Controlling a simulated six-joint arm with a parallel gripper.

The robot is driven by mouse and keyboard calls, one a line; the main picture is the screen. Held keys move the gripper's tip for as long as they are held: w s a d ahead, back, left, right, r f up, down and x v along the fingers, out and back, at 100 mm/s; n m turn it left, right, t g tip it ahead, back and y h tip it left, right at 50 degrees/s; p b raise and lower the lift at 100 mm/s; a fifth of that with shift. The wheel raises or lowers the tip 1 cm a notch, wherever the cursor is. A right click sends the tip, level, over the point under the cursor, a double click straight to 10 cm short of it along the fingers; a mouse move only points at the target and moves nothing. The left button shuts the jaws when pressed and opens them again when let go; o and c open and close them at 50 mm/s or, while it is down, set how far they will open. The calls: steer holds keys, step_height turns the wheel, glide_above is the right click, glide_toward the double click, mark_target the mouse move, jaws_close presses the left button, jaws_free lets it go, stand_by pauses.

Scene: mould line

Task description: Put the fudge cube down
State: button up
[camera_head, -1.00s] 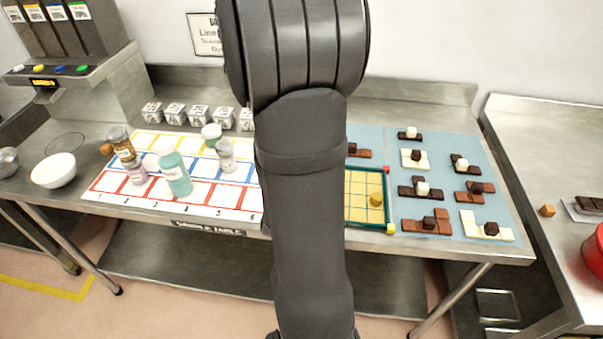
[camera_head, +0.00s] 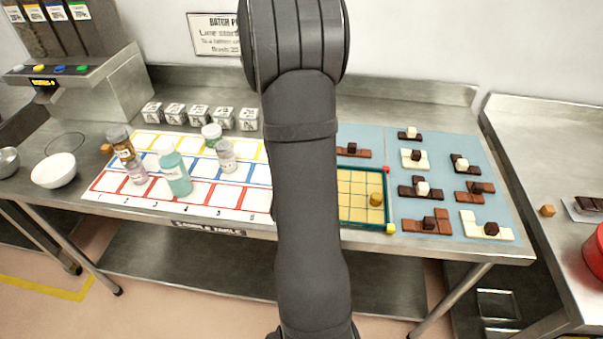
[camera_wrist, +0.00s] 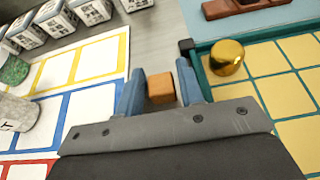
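My gripper (camera_wrist: 160,87) has two blue-grey fingers, and the wrist view shows them close against both sides of a small orange-brown fudge cube (camera_wrist: 160,89). The cube sits between the fingertips, over bare metal table between the card mat and the tray. How high it is above the table I cannot tell. In the head view my own arm hides the gripper and this cube. The green-rimmed tray (camera_head: 340,221) with yellow cells is to the right of the gripper; it also shows in the wrist view (camera_wrist: 201,68). A gold ball (camera_wrist: 227,58) lies in its far left corner.
A mat of yellow, blue and red squares (camera_head: 233,214) lies left, with several bottles on it. White printed cubes (camera_head: 200,116) stand behind it. A blue mat (camera_head: 440,145) with chocolate pieces is right. Other brown cubes lie far left (camera_head: 106,149) and on the right table (camera_head: 547,210).

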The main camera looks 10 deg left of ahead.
steer(key=shift+c, duration=0.2)
jaws_close()
steer(key=shift+r, duration=0.1)
steer(key=shift+r, duration=4.95)
